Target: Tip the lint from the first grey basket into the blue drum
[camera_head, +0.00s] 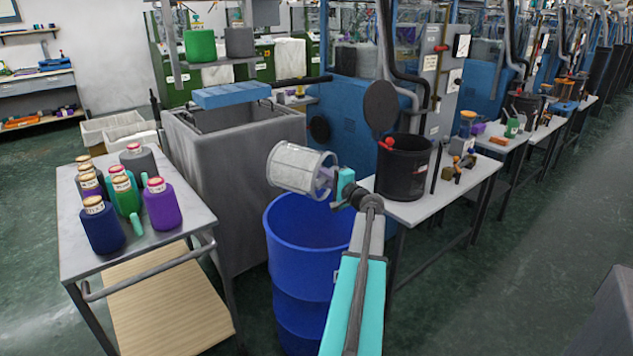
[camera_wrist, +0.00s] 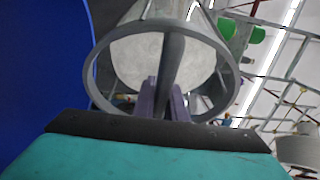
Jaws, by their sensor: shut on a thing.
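My gripper (camera_head: 333,186) is shut on the bar across the mouth of a grey basket (camera_head: 294,168). The basket is lifted and lies nearly on its side, its mouth facing my gripper, above the open top of the blue drum (camera_head: 305,275). In the wrist view, purple fingers (camera_wrist: 162,98) close on the bar inside the basket's grey rim (camera_wrist: 97,70). A pale mass, looking like lint (camera_wrist: 135,60), shows inside the basket. Blue, apparently the drum (camera_wrist: 40,70), fills the left of that view. The drum's bottom inside is hidden.
A grey bin (camera_head: 235,160) stands behind the drum. A cart (camera_head: 150,243) with several yarn cones is at left. At right, a white table (camera_head: 425,208) holds a black bucket (camera_head: 404,172) close to my arm.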

